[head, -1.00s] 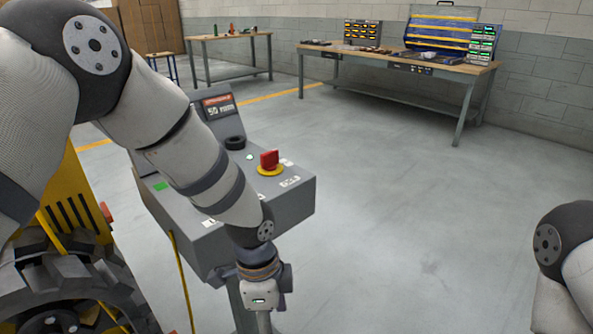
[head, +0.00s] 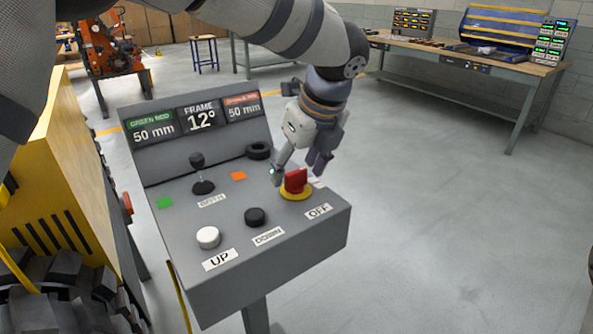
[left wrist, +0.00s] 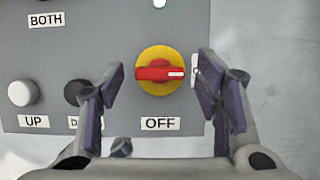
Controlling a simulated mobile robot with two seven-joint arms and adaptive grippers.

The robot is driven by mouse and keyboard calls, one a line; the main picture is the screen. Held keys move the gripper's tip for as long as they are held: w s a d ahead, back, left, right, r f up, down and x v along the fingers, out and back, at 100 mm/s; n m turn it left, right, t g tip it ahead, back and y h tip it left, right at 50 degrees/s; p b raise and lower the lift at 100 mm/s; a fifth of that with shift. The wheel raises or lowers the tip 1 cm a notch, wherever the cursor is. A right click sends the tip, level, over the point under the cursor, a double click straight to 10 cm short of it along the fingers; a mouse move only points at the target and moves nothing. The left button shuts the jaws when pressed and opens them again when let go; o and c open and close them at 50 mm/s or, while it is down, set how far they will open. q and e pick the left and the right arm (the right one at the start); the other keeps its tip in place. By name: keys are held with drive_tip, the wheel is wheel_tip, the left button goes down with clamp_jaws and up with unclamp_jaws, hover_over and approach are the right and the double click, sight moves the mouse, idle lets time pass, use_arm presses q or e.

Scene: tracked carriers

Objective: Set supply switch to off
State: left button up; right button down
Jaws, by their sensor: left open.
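The supply switch (head: 296,181) is a red knob on a yellow disc at the right of the grey console panel. In the left wrist view the red knob (left wrist: 153,73) lies sideways, its white mark toward the right. The OFF label (left wrist: 160,124) is below it; a white label at its right is partly hidden by a finger. My left gripper (head: 298,168) is open, pointing down just above the switch. In the left wrist view its fingers stand apart at either side of the knob, with nothing held. Contact cannot be told. My right gripper is out of view.
The console also bears a white UP button (head: 208,237), a black DOWN button (head: 255,216), a joystick (head: 202,174) and a screen block (head: 195,125) behind. A yellow machine (head: 60,190) stands at left. The floor at right is clear; workbenches stand behind.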

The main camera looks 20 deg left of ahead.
use_arm(q)
drive_tip(key=shift+x, duration=0.8)
drive_tip(key=shift+c, duration=0.3)
drive_tip(key=c, duration=1.1)
